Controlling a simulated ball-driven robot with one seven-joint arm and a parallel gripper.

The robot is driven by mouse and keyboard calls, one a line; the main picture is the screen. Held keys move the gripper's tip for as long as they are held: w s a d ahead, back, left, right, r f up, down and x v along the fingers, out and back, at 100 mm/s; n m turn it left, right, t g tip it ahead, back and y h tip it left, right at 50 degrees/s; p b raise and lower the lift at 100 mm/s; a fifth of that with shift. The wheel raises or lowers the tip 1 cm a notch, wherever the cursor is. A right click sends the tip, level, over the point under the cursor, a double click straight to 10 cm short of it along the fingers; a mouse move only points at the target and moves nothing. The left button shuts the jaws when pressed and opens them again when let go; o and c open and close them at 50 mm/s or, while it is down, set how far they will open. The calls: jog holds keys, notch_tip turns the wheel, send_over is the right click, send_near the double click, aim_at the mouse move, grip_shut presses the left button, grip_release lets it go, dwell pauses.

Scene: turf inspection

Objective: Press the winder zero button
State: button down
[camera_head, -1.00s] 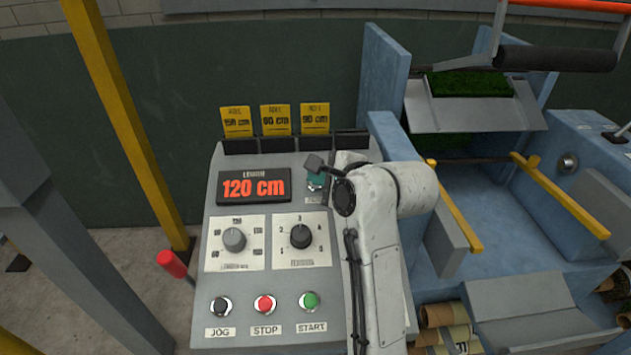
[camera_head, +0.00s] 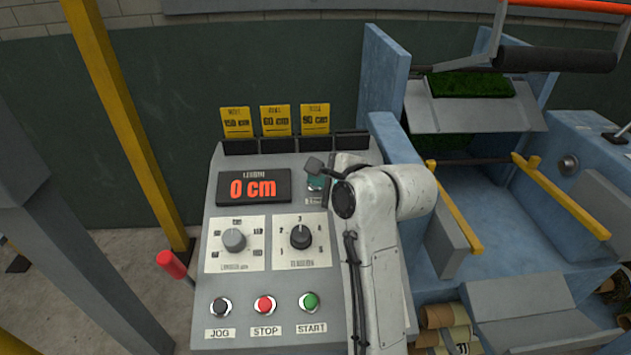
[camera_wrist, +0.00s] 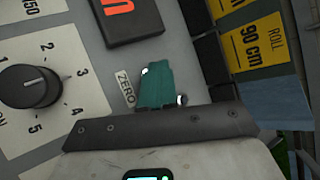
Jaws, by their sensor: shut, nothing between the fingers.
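The winder control panel (camera_head: 212,285) stands in front of me, with a length display (camera_head: 253,187) reading 0 cm in orange. My gripper (camera_head: 316,184) is at the panel just right of the display, its teal fingers shut and empty. In the wrist view the shut fingers (camera_wrist: 156,84) are beside the ZERO label (camera_wrist: 125,88) and cover most of the zero button (camera_wrist: 182,99). Only bits of its bright rim show. Whether the fingertips still touch the button cannot be seen.
Below are the length knob (camera_head: 234,240), tension knob (camera_head: 299,237), and JOG (camera_head: 220,306), STOP (camera_head: 265,304) and START (camera_head: 309,301) buttons. Yellow roll cards (camera_head: 275,119) stand along the panel's top. The blue winder frame (camera_head: 384,75) is to the right, a yellow post (camera_head: 130,120) left.

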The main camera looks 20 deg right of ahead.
jog(key=shift+s+r+p, duration=0.25)
jog(key=shift+r+p, duration=0.5)
jog(key=shift+r, duration=0.05)
jog(key=r+p, duration=0.1)
jog(key=s+r+p, duration=0.1)
jog(key=r+p, duration=0.2)
jog(key=shift+s+a+r+p, duration=0.35)
dwell(0.6)
